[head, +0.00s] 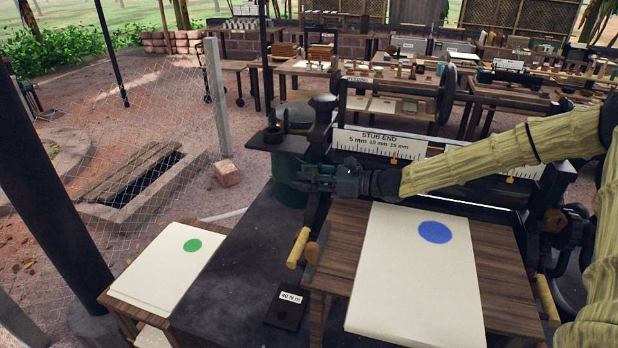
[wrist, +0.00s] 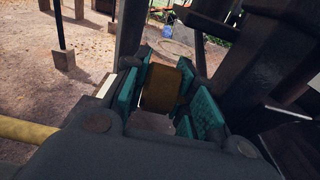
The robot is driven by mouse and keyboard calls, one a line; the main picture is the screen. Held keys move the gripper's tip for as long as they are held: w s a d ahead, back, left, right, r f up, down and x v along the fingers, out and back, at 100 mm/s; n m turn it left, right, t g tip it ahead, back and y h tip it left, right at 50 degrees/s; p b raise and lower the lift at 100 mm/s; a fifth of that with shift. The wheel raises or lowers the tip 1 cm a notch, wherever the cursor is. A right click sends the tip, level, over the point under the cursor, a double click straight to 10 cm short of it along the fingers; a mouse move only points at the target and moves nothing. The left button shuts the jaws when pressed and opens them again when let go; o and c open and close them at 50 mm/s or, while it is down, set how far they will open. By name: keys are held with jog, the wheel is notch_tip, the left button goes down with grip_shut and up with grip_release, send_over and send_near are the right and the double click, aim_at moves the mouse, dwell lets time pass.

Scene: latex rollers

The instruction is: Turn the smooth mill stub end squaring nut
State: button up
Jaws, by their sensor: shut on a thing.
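The mill (head: 445,105) stands ahead with a white scale plate (head: 380,143) lettered STUB END, marked 5, 10 and 15 mm, with a small orange pointer (head: 394,158) under it. My gripper (head: 315,180) is at the left end of the mill, beside its dark frame. In the wrist view my gripper (wrist: 170,95) has its teal-padded fingers on both sides of a brown-yellow piece (wrist: 161,88), shut on it. This piece appears to be the squaring nut. It is hidden behind my gripper in the head view.
A wooden table (head: 340,230) below bears a pale sheet with a blue dot (head: 435,232). A smaller left table bears a sheet with a green dot (head: 192,245). A black block (head: 286,307) labelled 40 N m lies between.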

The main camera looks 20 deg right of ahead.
jog(key=shift+w+r+g+h, duration=0.1)
jog(key=shift+r+g+h, duration=0.05)
jog(key=shift+g+h, duration=0.5)
jog(key=shift+r+g+h, duration=0.1)
jog(key=shift+g+h, duration=0.35)
jog(key=shift+h, duration=0.4)
jog(key=shift+g+h, duration=1)
jog(key=shift+h, duration=0.7)
jog(key=shift+f+g+h, duration=0.1)
jog(key=shift+g+h, duration=0.3)
jog(key=shift+h, duration=0.2)
jog(key=o, duration=1)
jog(key=shift+f, duration=0.1)
